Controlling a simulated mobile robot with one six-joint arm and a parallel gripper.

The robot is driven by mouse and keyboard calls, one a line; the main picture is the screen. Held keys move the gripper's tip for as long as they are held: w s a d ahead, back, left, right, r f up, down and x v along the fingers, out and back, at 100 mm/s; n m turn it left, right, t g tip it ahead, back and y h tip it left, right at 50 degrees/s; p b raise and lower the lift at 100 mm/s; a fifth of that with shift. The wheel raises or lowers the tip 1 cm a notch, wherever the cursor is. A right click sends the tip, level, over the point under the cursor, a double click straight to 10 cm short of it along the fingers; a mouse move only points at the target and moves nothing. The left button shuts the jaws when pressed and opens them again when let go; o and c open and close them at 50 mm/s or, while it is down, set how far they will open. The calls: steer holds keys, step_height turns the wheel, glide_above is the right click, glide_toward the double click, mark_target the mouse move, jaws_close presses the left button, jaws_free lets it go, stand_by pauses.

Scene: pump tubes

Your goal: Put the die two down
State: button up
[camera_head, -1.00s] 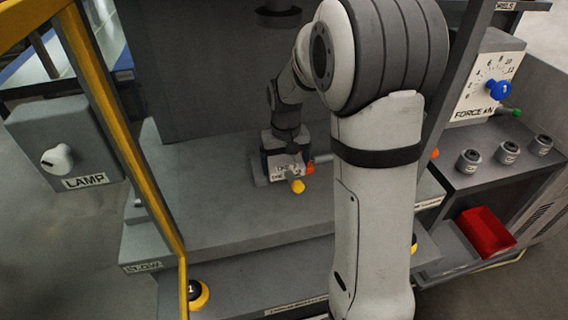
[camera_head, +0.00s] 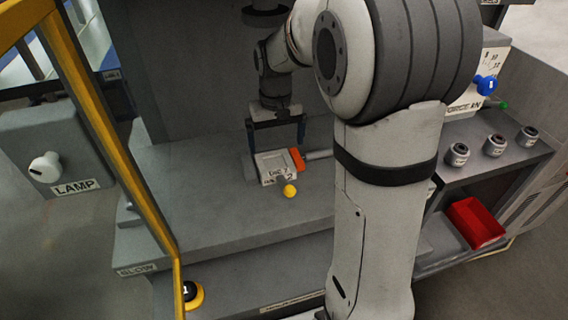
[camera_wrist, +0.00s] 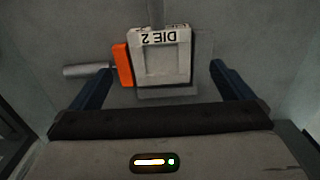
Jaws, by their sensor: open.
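The die two (camera_head: 276,168), a pale grey block labelled "DIE 2", sits on the grey press bed (camera_head: 205,208). In the wrist view the die (camera_wrist: 163,62) lies ahead between the fingers, its label upside down. An orange block (camera_head: 297,159) with a grey rod is at its side; the orange block also shows in the wrist view (camera_wrist: 122,65). My gripper (camera_head: 277,150) is open above and behind the die, pointing down, with nothing held. In the wrist view its two dark fingers (camera_wrist: 162,90) are spread wide, apart from the die.
A yellow ball knob (camera_head: 290,190) is at the die's front. A yellow post (camera_head: 115,150) stands at the left, near a lamp box (camera_head: 62,150). The bed left of the die is clear.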

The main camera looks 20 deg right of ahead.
steer(key=shift+t, duration=0.7)
steer(key=s+r, duration=0.1)
steer(key=s, duration=0.3)
steer(key=s+r, duration=0.1)
steer(key=s, duration=0.2)
steer(key=s+r, duration=0.1)
steer(key=s, duration=0.3)
steer(key=shift+s, duration=0.3)
steer(key=s+f+t, duration=0.1)
steer(key=s, duration=0.8)
steer(key=shift+a+f, duration=0.2)
steer(key=shift+f, duration=0.05)
